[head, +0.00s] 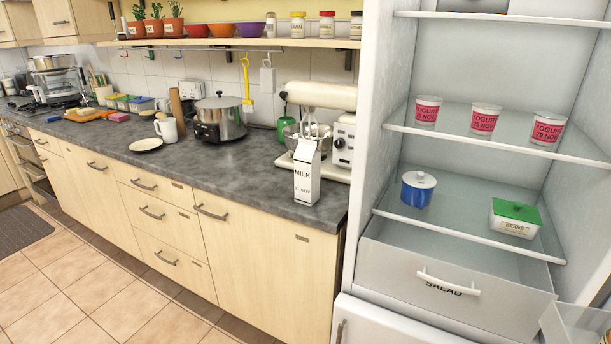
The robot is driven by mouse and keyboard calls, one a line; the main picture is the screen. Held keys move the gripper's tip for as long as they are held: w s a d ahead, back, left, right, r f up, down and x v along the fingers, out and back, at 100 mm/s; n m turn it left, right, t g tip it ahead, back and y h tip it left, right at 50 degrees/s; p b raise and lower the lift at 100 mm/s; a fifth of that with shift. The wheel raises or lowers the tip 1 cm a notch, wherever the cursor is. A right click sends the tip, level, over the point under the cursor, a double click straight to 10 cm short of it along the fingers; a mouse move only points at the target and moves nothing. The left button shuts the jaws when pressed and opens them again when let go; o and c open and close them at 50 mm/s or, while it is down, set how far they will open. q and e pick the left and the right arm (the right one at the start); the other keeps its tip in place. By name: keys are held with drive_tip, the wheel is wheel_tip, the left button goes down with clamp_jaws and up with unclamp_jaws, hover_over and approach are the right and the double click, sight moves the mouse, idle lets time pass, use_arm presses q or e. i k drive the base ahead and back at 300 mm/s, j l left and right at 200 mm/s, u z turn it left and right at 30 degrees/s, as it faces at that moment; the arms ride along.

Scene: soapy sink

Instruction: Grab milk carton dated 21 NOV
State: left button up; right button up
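A white milk carton (306,178) with a gabled top stands upright on the grey worktop (240,185), near its front edge and right end. Its front face reads MILK and, lower down, a small date that looks like 21 NOV. The carton stands just in front of a cream stand mixer. Neither of my grippers shows in the head view.
The cream stand mixer (343,140) is close behind the carton. A slow cooker (219,118), a white jug (166,129) and a plate (146,145) stand further left. The open fridge at right holds yogurt pots (484,118), a blue pot (418,189) and a green-lidded box (514,218).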

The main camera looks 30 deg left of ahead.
sight(307, 158)
drive_tip(key=i+j, duration=0.1)
drive_tip(key=j, duration=0.8)
drive_tip(key=i+j, duration=0.1)
drive_tip(key=j, duration=0.8)
drive_tip(key=i+j+z, duration=0.1)
drive_tip(key=j, duration=0.8)
drive_tip(key=i+j, duration=0.1)
drive_tip(key=j, duration=0.8)
